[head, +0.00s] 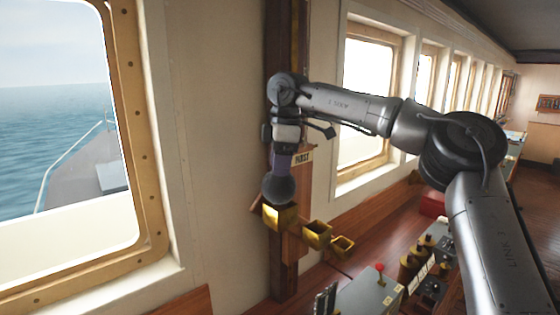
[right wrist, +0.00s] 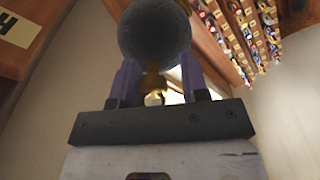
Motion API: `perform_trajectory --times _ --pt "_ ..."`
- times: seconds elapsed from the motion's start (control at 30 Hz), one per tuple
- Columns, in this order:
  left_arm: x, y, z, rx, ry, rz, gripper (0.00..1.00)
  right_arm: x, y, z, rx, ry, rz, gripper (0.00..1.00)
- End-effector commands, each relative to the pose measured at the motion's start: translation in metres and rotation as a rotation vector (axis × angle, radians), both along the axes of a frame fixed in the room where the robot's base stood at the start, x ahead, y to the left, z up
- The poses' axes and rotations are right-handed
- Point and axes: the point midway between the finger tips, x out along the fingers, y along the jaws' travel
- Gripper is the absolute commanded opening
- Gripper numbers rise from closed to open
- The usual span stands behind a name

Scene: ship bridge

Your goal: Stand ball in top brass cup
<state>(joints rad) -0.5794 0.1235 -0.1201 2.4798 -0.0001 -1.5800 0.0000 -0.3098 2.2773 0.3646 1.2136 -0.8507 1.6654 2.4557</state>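A dark grey ball (head: 279,189) is at the tips of my right gripper (head: 281,168), whose purple fingers are shut on it. In the right wrist view the ball (right wrist: 155,28) sits at the far end of the two fingers (right wrist: 158,80), with a small brass piece (right wrist: 153,86) between them. The top brass cup (head: 279,218) is directly below the ball in the head view. The ball overlaps the cup's back rim there; whether they touch I cannot tell. My left gripper is not in view.
Two lower brass cups, a middle one (head: 317,235) and a lowest one (head: 342,246), step down to the right. A wooden post (head: 284,262) and a lettered sign (head: 303,158) stand behind. A control console (head: 370,293) lies below right.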

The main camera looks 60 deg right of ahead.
Motion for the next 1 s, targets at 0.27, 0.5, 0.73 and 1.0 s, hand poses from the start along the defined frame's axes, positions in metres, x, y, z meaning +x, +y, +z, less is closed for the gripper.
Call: perform_trajectory --times 0.27,0.5,0.73,1.0 --pt "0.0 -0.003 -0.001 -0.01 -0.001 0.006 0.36 0.0 -0.001 -0.009 0.004 0.018 0.0 0.56" --pt "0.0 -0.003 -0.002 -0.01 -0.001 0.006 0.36 -0.001 -0.002 -0.001 0.002 0.018 -0.003 0.56" --pt "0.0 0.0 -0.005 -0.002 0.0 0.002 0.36 -0.003 -0.004 0.043 -0.004 0.006 -0.004 0.56" --pt "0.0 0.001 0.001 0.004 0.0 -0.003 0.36 -0.008 -0.007 0.097 -0.003 0.003 -0.002 0.56"
